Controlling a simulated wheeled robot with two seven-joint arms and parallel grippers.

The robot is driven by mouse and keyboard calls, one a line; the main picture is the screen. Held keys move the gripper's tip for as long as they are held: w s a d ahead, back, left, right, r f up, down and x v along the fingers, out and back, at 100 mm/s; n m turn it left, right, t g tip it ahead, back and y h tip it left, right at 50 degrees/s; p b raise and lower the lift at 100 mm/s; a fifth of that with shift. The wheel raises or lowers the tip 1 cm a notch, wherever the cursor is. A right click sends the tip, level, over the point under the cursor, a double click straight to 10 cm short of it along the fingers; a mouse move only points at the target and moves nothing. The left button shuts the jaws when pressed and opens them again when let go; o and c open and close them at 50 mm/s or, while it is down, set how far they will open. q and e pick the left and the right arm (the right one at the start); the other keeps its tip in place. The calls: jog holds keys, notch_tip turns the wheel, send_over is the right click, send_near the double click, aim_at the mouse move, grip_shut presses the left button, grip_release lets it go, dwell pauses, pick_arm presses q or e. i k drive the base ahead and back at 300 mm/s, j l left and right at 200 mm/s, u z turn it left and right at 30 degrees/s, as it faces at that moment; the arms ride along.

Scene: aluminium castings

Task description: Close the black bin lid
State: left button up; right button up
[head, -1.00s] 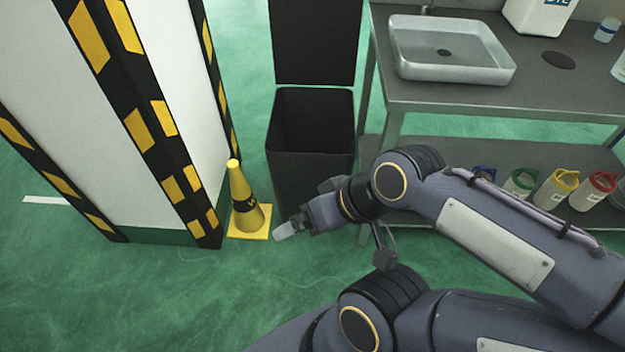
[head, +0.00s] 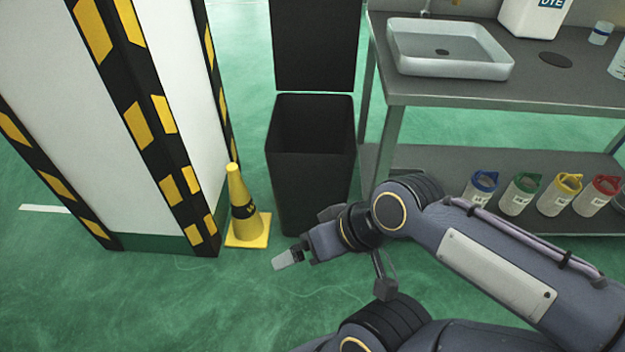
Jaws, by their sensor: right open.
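The black bin (head: 312,175) stands on the green floor in the middle of the head view. Its mouth is open and its inside looks dark and empty. Its black lid (head: 315,45) stands upright behind the mouth, its top cut off by the picture edge. My right gripper (head: 283,259) is low in front of the bin, pointing left, open and with nothing seen between its fingers. It is below the lid and apart from it. My left gripper is not in view.
A yellow cone (head: 242,205) stands just left of the bin, beside a white pillar with black and yellow stripes (head: 140,120). On the right, a grey bench (head: 440,95) carries a sink (head: 450,50). Its lower shelf holds several jugs with coloured lids (head: 520,190). Floor at lower left is clear.

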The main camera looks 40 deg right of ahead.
aim_at(315, 47)
jog(key=i+l+z, duration=0.1)
jog(key=z, duration=1.85)
